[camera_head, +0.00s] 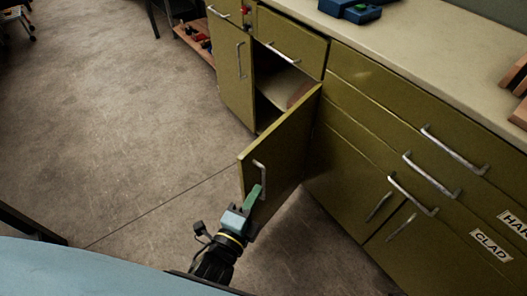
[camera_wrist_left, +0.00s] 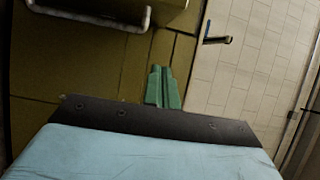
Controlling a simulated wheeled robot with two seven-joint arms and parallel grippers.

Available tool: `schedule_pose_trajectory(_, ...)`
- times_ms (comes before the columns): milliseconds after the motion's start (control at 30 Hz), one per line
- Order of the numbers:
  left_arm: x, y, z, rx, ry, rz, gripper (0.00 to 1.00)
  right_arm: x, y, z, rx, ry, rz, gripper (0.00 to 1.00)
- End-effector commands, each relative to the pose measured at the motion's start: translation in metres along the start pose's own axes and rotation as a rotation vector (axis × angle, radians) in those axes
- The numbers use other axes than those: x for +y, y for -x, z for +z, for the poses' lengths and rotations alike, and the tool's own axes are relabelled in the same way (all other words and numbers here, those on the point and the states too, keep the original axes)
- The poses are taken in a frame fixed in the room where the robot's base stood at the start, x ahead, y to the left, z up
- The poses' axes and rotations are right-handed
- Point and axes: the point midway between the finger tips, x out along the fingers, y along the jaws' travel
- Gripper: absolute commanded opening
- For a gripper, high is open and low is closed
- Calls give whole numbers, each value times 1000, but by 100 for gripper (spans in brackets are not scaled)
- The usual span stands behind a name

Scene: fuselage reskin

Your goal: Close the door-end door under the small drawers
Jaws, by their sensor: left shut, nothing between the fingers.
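In the head view an olive-green cabinet door (camera_head: 283,148) under a small drawer (camera_head: 291,45) stands open, swung out from its dark opening (camera_head: 283,92). Its silver handle (camera_head: 260,178) is on the face toward my left gripper. My left gripper (camera_head: 252,197) has its green fingers shut and empty, close to the lower part of the door by the handle; I cannot tell if they touch. In the left wrist view the green fingers (camera_wrist_left: 162,88) lie together in front of an olive surface, with a silver handle (camera_wrist_left: 95,17) at the top left. My right gripper is not in view.
A closed olive door (camera_head: 232,62) stands left of the opening. Wide drawers with silver handles (camera_head: 430,175) fill the right side under a pale countertop (camera_head: 420,50). A blue object (camera_head: 350,10) sits on the counter. The concrete floor (camera_head: 130,130) to the left is clear.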

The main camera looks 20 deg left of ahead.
Motion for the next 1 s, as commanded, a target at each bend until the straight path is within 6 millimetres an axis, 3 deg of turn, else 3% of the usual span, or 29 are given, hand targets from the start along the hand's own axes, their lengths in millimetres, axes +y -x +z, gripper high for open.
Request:
schedule_pose_trajectory(167, 1, -22, -1, 3, -11, -8, 0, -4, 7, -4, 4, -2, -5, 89)
schedule_pose_trajectory(533, 1, -100, -1, 3, -9, -8, 0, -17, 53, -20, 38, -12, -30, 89)
schedule_pose_trajectory(733, 1, -105, 28, 3, -11, -3, 0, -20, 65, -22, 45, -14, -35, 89)
schedule_pose_trajectory(1000, 0, -107, 38, 2, -6, -3, 0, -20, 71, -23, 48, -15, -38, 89)
